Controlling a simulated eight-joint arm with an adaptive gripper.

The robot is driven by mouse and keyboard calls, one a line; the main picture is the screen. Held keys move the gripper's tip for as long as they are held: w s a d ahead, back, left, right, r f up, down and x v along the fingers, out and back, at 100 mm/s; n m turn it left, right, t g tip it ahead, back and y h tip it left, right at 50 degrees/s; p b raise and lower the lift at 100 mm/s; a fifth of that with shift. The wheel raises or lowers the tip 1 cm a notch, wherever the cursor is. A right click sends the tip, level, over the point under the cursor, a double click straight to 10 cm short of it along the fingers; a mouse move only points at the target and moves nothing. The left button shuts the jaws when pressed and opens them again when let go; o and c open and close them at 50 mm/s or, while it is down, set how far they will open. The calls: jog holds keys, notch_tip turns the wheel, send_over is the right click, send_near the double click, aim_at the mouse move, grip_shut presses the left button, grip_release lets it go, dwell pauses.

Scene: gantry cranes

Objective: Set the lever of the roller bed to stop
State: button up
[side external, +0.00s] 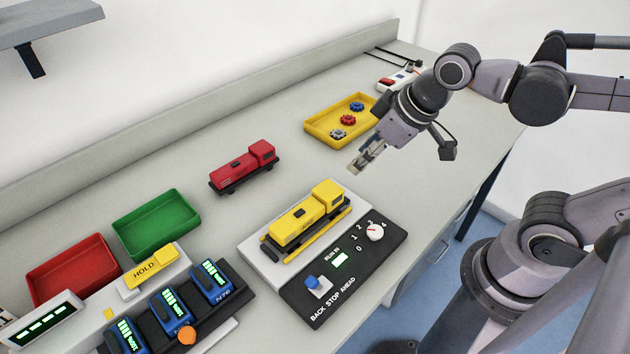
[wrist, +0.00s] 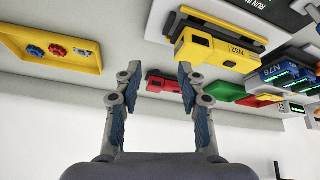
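The roller bed (side external: 257,250) is a light grey plate with a black control panel, and a yellow locomotive (side external: 302,221) stands on it. The blue lever (side external: 312,281) sits on a white base at the panel's left, by the words BACK, STOP and AHEAD; I cannot tell which word it points to. My gripper (side external: 362,160) is in the air behind and right of the bed, well apart from the lever. In the wrist view my gripper (wrist: 160,72) is open and empty, and the locomotive (wrist: 212,50) shows upper right. The lever is not visible there.
A white dial (side external: 375,232) and lit green display share the panel. A red locomotive (side external: 243,167), yellow tray (side external: 320,122) with gears, green tray (side external: 156,224) and red tray (side external: 72,271) lie behind. Blue N-marked units (side external: 211,285) stand left.

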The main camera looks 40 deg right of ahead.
jog(key=s+a+r+n+g, duration=0.25)
jog(key=a+n, duration=0.45)
jog(key=a, duration=0.4)
jog(key=n+g+h, duration=0.1)
jog(key=n+g, duration=0.2)
jog(key=n, duration=0.5)
send_near(311, 280)
jog(key=shift+w+f, duration=0.15)
jog(key=shift+f, duration=4.3)
grip_shut()
